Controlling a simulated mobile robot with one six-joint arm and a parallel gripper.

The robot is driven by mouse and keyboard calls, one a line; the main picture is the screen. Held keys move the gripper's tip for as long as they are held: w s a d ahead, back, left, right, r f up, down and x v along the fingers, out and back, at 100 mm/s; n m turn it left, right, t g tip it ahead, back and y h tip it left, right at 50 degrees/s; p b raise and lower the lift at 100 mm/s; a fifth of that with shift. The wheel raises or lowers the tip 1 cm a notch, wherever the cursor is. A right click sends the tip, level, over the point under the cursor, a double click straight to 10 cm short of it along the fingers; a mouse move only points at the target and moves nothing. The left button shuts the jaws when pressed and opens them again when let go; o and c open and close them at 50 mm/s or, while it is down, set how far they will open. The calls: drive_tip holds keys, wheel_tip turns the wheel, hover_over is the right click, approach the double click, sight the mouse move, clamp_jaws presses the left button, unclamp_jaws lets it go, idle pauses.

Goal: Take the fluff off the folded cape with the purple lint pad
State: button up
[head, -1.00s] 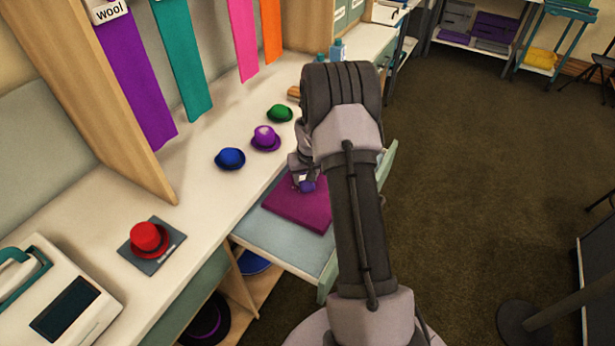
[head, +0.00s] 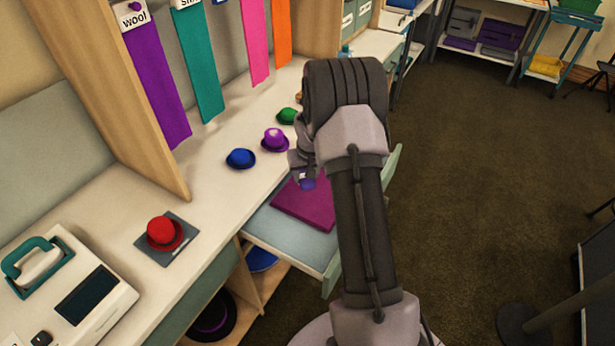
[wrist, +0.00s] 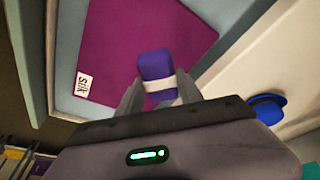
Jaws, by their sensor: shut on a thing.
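The folded cape (head: 303,207) is a flat magenta-purple square lying on the pull-out shelf (head: 270,243). In the wrist view the cape (wrist: 112,40) carries a white tag reading "Silk" (wrist: 84,85) near one corner. The purple lint pad (wrist: 155,68), with a white band, is between the fingers of my gripper (wrist: 160,95), which is shut on it. The pad also shows in the head view (head: 307,184), over the cape's far part. I cannot tell whether it touches the cloth. No fluff can be made out; my arm hides part of the cape in the head view.
A blue hat (head: 241,159), a purple hat (head: 275,139) and a green hat (head: 288,116) stand on the counter left of and beyond the shelf. A red hat (head: 164,233) sits on a grey plate nearer me. The floor on the right is mostly open.

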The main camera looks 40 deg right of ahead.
drive_tip(key=shift+r+p, duration=0.65)
drive_tip(key=shift+r, duration=0.75)
